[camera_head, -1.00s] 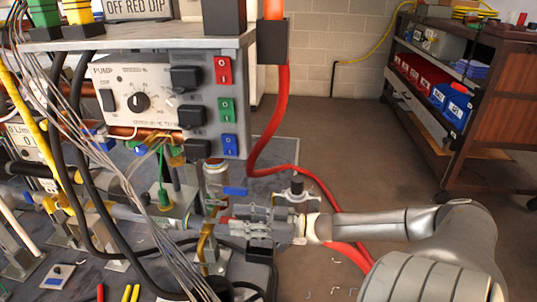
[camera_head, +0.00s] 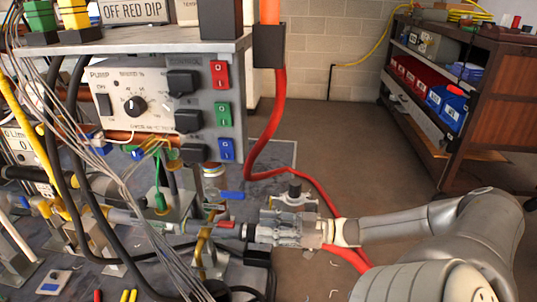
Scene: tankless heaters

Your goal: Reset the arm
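My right gripper (camera_head: 252,231) comes in from the right with my grey arm behind it. It is level, pointing left at the pipework below the pump control box. Its fingertips are just right of a small red valve handle (camera_head: 228,224); a narrow gap seems to lie between them. The fingers look close together, but I cannot tell whether they are open or shut, and I see nothing held in them. A blue valve handle (camera_head: 231,196) is above and left of the gripper. My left gripper is out of view.
The pump control box (camera_head: 150,103) with red, green and blue switches stands above the pipework. A red hose (camera_head: 267,132) hangs down and passes behind my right gripper. Loose cables cross the left side. A shelf cart (camera_head: 480,125) stands at the back right, with open floor before it.

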